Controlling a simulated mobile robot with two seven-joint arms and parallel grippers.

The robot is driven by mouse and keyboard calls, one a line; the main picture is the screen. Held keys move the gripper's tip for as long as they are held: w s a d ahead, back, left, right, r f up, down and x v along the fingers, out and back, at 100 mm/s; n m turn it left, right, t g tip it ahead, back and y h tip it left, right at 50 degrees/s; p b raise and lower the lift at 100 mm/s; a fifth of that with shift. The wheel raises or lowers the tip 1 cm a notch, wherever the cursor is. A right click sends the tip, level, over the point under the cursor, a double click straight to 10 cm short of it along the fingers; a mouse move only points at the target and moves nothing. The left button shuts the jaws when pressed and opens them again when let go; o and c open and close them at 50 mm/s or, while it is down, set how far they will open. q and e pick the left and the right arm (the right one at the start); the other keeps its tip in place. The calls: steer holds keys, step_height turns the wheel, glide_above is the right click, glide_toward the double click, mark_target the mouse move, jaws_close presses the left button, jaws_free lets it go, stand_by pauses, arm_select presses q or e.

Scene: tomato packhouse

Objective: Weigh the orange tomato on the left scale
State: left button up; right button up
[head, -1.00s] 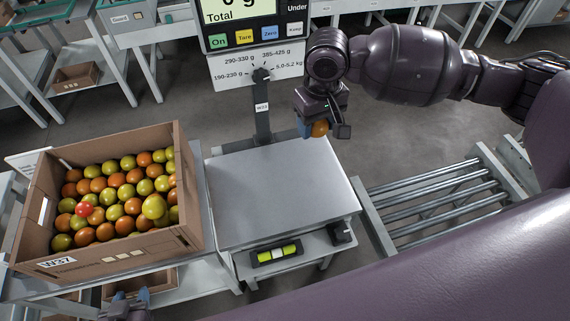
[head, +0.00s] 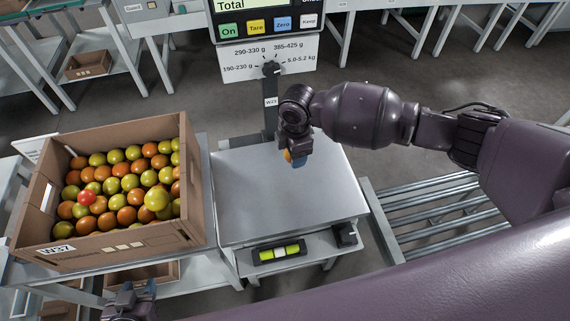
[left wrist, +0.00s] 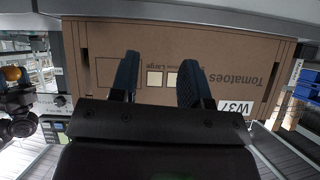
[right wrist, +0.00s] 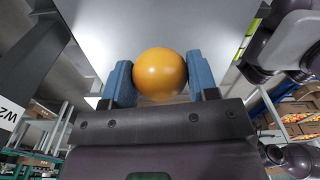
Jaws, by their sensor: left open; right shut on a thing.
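The orange tomato (right wrist: 160,74) is held between the blue fingers of my right gripper (right wrist: 162,80) in the right wrist view. In the head view the right gripper (head: 297,158) hangs above the back right part of the scale's metal plate (head: 262,205), and the tomato (head: 287,156) is mostly hidden by it. The gap between tomato and plate is hard to judge. My left gripper (head: 138,290) is open and empty at the bottom left, in front of the box; its fingers (left wrist: 156,82) also show in the left wrist view.
A cardboard box (head: 110,253) full of orange, green and red tomatoes stands left of the scale. The scale's display (head: 264,22) rises behind the plate on a post (head: 270,110). A roller conveyor (head: 420,215) lies to the right.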

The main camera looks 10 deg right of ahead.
mark_target(285, 180)
steer(key=f+n, duration=0.1)
steer(key=n, duration=0.1)
steer(key=a+f+n, duration=0.1)
steer(key=f+n, duration=0.1)
steer(key=a+f+n, duration=0.1)
steer(key=f+n, duration=0.1)
steer(key=shift+w+a+f, duration=0.1)
steer(key=shift+w+f, duration=0.05)
steer(key=shift+f, duration=0.1)
steer(key=shift+f+b, duration=0.9)
steer(key=shift+f, duration=0.35)
steer(key=shift+f+b, duration=0.5)
steer(key=shift+f, duration=0.25)
steer(key=shift+r, duration=0.1)
steer(key=shift+f, duration=0.65)
steer(key=o, duration=0.8)
steer(key=c, duration=0.3)
steer(key=shift+c, duration=0.2)
